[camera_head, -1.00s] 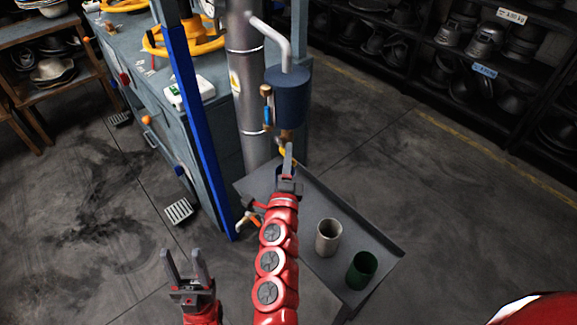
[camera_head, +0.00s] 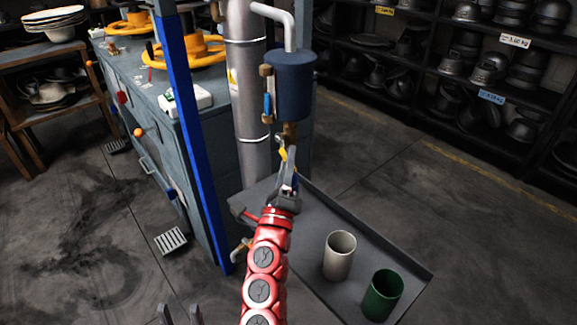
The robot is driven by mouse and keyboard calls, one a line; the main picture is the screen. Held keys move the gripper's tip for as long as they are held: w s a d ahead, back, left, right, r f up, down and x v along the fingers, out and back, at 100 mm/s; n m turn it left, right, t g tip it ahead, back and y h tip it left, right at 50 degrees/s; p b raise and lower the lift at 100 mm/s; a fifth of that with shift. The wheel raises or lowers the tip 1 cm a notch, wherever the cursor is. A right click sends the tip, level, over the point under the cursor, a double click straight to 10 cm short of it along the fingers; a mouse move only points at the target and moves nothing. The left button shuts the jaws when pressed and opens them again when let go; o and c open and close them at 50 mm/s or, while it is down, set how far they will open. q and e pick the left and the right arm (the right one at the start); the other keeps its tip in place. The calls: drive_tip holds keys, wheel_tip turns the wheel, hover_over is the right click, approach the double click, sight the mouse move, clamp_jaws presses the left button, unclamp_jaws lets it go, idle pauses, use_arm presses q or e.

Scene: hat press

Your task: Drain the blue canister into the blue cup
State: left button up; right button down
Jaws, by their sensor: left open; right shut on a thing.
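The blue canister (camera_head: 293,88) hangs from a bent white pipe beside the tall metal column. It has a sight tube with blue in it (camera_head: 267,105) on its left and a brass outlet with a yellow valve handle (camera_head: 283,153) below. My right gripper (camera_head: 287,164) is just under the outlet, its fingers shut on the yellow handle; the contact is small and partly hidden. My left gripper (camera_head: 180,314) is open and empty at the bottom edge, mostly out of view. I cannot make out a blue cup; my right gripper and arm hide part of the tray.
A grey tray (camera_head: 395,258) below the canister holds a beige cup (camera_head: 340,255) and a green cup (camera_head: 382,294). A blue post (camera_head: 190,130) and a workbench (camera_head: 150,105) with yellow handwheels stand left. Dark shelves of hat forms line the back right.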

drive_tip(key=c, duration=0.8)
unclamp_jaws()
drive_tip(key=shift+o, duration=0.2)
drive_tip(key=p+v, duration=0.1)
drive_tip(key=v, duration=1.6)
drive_tip(key=shift+s, duration=0.2)
drive_tip(key=shift+f, duration=0.15)
